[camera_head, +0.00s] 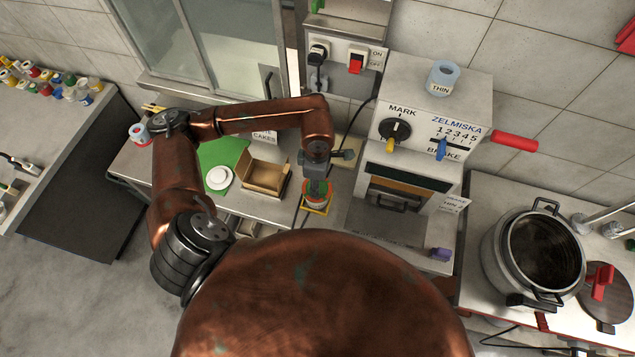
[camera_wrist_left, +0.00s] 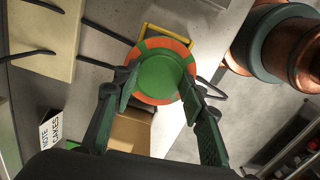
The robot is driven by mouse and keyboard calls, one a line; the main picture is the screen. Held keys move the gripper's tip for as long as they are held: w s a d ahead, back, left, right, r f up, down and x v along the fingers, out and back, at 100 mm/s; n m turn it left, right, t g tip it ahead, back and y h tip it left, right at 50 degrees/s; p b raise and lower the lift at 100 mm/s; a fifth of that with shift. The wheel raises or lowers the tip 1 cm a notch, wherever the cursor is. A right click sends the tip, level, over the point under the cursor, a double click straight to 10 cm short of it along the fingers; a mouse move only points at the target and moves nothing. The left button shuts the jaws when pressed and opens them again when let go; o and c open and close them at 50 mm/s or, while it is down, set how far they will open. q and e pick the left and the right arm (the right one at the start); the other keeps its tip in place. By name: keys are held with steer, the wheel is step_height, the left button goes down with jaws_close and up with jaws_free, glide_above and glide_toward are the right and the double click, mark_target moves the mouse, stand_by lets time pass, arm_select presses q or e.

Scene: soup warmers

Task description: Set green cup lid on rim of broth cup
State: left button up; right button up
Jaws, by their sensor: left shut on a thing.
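The round green lid (camera_head: 325,185) is over the orange broth cup (camera_head: 316,202) at the front edge of the work table. In the left wrist view the green lid (camera_wrist_left: 160,78) covers the middle of the cup, and the orange and green ring of the cup (camera_wrist_left: 180,47) shows around it. I cannot tell whether the lid touches the rim. My left gripper (camera_wrist_left: 158,88) is shut on the lid, one finger on each side; it also shows in the head view (camera_head: 317,181), pointing down. The cup's inside is hidden. My right gripper is out of view.
A yellow stand (camera_head: 325,211) is under the cup. An open cardboard box (camera_head: 265,178) and a white plate (camera_head: 219,178) on a green sheet (camera_head: 222,153) lie to the left. The grey machine (camera_head: 425,90) is close on the right. A large pot (camera_head: 500,275) stands farther right.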

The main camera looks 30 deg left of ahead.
arm_select(q)
steer(key=shift+f, duration=0.1)
stand_by(0.8)
steer(key=o, duration=1.3)
steer(key=shift+o, duration=0.2)
steer(key=o, duration=0.5)
steer(key=shift+r+p, duration=1.3)
steer(key=shift+r, duration=2.2)
